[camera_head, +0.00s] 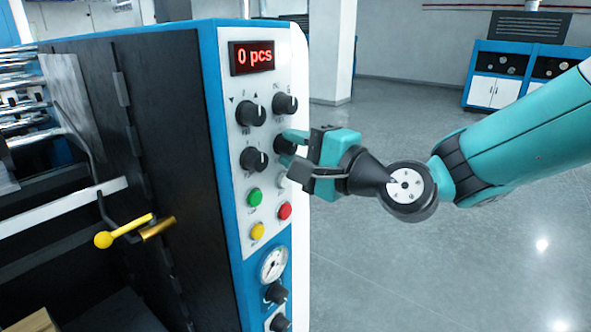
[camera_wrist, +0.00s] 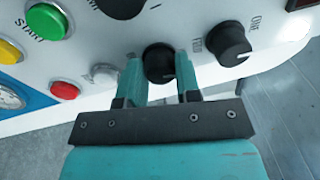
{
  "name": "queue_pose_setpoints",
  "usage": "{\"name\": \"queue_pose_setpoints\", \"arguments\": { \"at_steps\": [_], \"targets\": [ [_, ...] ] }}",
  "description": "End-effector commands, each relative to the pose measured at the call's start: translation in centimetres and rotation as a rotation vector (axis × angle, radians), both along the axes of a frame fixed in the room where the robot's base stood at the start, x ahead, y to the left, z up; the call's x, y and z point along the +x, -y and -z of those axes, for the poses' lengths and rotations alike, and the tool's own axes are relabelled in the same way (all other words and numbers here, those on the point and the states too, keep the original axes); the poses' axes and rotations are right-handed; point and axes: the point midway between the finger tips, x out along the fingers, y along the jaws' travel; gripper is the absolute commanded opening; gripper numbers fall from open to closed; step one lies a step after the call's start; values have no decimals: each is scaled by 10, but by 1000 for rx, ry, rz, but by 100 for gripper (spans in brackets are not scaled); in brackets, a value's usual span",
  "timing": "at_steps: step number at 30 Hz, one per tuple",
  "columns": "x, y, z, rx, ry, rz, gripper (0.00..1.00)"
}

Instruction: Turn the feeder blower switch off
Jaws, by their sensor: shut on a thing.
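My gripper (camera_head: 296,165) is at the control panel (camera_head: 240,105), shut on a black rotary knob (camera_head: 285,145). In the wrist view the two teal fingers of my gripper (camera_wrist: 160,72) stand on either side of this black knob (camera_wrist: 159,64). The knob's label is hidden or too small to read, so I cannot tell its marked position. My gripper partly covers the knob in the head view.
Other black knobs (camera_head: 251,113) sit close above and left. Below are a green button (camera_head: 254,197), a red button (camera_head: 285,211), a yellow button (camera_head: 257,231) and a gauge (camera_head: 273,264). A red display (camera_head: 252,57) reads "0 pcs". Open floor (camera_head: 400,270) lies right.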

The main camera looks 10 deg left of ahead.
Motion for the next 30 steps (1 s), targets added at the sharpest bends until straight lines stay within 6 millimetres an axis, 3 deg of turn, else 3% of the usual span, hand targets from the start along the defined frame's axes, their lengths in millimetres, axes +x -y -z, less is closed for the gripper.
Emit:
{"name": "queue_pose_setpoints", "arguments": {
  "at_steps": [12, 30],
  "targets": [
    [0, 0, 3, -97, 232, -2, 7],
    [0, 0, 1, -122, 289, -2, 7]
  ]
}}
